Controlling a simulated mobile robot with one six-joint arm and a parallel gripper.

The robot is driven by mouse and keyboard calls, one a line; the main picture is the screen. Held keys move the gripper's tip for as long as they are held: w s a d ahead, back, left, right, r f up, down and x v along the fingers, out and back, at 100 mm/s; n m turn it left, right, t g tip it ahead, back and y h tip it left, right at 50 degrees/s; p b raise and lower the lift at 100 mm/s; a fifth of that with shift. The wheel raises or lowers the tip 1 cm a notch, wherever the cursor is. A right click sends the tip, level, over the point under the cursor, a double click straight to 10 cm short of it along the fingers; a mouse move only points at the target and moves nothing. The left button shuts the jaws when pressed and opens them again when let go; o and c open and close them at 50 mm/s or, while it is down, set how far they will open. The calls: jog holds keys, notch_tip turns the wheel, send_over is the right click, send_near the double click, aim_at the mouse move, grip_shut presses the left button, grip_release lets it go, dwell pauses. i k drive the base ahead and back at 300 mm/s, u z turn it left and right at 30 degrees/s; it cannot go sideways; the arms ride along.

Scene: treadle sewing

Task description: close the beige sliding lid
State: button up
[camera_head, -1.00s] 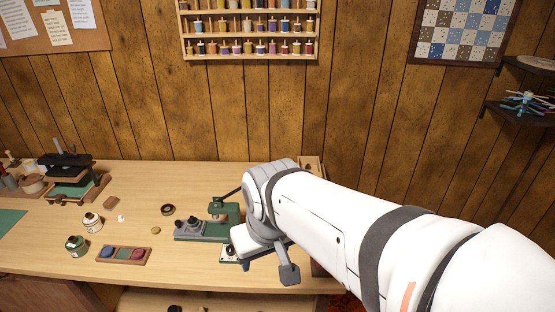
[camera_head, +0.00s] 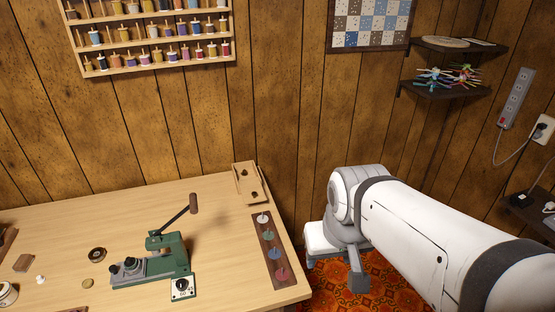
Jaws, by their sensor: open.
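A small light-wood box (camera_head: 236,181) stands at the back right corner of the table. A beige panel with a dark spot shows on it, which may be the sliding lid (camera_head: 246,186). How far it covers the box is too small to tell. My gripper (camera_head: 345,272) is past the table's right edge, over the patterned floor, to the right of and nearer than the box. It is open, holds nothing that I can see, and is apart from the box. My arm hides part of its jaws.
A dark strip with several colored discs (camera_head: 272,250) lies in front of the box. A green hand press (camera_head: 168,258) with a raised lever stands to its left. The table (camera_head: 80,215) is bare at its back left. Shelves (camera_head: 450,91) hang on the right wall.

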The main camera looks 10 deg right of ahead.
aim_at(252, 188)
jog(key=z, duration=0.95)
jog(key=k, duration=0.7)
jog(key=u, duration=1)
jog(key=i, duration=1)
